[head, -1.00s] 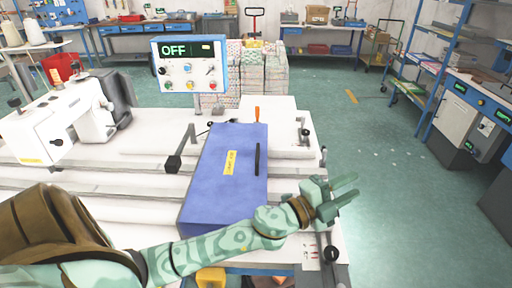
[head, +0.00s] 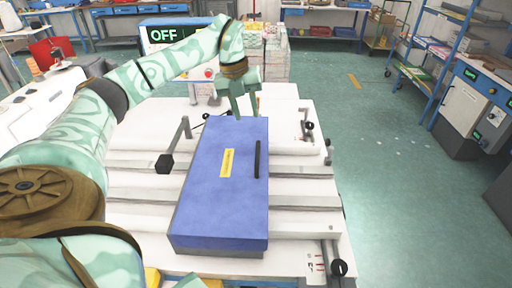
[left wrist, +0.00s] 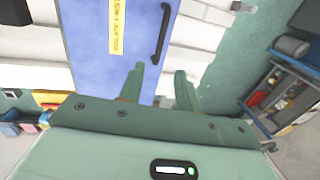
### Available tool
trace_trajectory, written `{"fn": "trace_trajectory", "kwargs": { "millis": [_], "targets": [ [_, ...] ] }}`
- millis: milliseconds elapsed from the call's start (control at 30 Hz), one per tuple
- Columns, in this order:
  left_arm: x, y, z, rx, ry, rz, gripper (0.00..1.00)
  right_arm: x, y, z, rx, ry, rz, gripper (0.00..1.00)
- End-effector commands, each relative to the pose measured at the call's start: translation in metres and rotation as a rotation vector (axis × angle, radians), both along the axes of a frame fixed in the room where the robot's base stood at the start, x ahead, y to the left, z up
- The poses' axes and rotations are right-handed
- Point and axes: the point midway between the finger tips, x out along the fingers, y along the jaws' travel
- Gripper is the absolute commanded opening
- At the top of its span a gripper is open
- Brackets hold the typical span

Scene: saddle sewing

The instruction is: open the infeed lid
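The infeed lid is the blue box-shaped cover (head: 205,195) on the white machine table, and it lies closed. It has a yellow label (head: 227,163) and a black bar handle (head: 257,160) along its right side. My left gripper (head: 247,116) is over the lid's far end with its fingers pointing down. In the left wrist view its two fingers (left wrist: 158,78) are apart with nothing between them. The handle (left wrist: 163,35) shows beyond the fingertips there, and the lid (left wrist: 85,35) fills the upper left. My right gripper is not in view.
A control panel (head: 163,36) reading OFF stands behind my left arm. A black-ended lever (head: 164,163) is left of the lid, and a black-knobbed crank (head: 338,267) is at the front right. Green floor (head: 400,200) is clear to the right.

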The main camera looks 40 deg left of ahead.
Motion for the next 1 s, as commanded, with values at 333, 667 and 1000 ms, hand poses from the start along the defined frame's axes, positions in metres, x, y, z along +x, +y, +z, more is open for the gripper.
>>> {"fn": "trace_trajectory", "kwargs": {
  "millis": [333,667,1000],
  "targets": [
    [0.011,-0.015,-0.090,-0.004,0.004,-0.003,0.34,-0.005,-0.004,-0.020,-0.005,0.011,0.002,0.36],
    [0.017,-0.021,-0.129,-0.002,-0.001,-0.003,0.34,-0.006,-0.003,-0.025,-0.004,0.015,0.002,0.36],
    [0.017,-0.021,-0.131,-0.003,-0.002,-0.003,0.23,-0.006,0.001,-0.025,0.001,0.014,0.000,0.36]
  ]
}}
